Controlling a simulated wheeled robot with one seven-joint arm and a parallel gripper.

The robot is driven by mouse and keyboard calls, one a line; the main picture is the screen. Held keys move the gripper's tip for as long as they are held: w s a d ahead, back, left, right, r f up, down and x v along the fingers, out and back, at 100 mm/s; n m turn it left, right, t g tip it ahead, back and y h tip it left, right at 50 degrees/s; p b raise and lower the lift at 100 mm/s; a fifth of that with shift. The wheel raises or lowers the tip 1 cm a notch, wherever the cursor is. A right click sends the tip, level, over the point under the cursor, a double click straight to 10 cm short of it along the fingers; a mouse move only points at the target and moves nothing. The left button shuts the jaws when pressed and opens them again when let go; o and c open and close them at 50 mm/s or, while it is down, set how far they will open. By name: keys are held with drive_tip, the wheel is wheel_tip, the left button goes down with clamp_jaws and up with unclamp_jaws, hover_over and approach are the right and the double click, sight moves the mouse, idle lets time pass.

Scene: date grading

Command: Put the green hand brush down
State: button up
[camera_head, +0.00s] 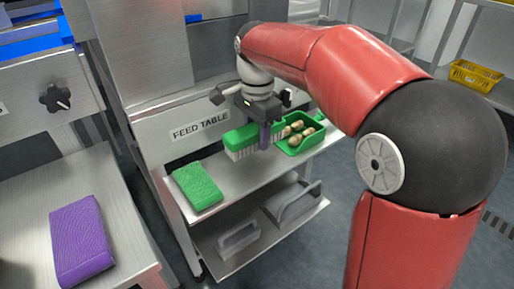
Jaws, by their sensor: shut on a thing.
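The green hand brush (238,139) has a green back and pale bristles that point down. My gripper (265,138) is shut on the brush near its right part, above the feed table shelf (238,184). The brush appears to be at or just over the shelf; I cannot tell whether the bristles touch it. The right end of the brush is partly hidden by my gripper.
A green scoop or tray (310,144) with several dates sits right of the brush. A folded green cloth (197,186) lies on the shelf's left end. A purple cloth (80,240) lies on the left counter. A lower shelf (225,262) holds grey handled items. Bare shelf shows in front of the brush.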

sight(257, 147)
drive_tip(key=shift+f+b, duration=0.3)
drive_tip(key=shift+f, duration=1.7)
drive_tip(key=o, duration=0.9)
drive_tip(key=shift+f, duration=0.1)
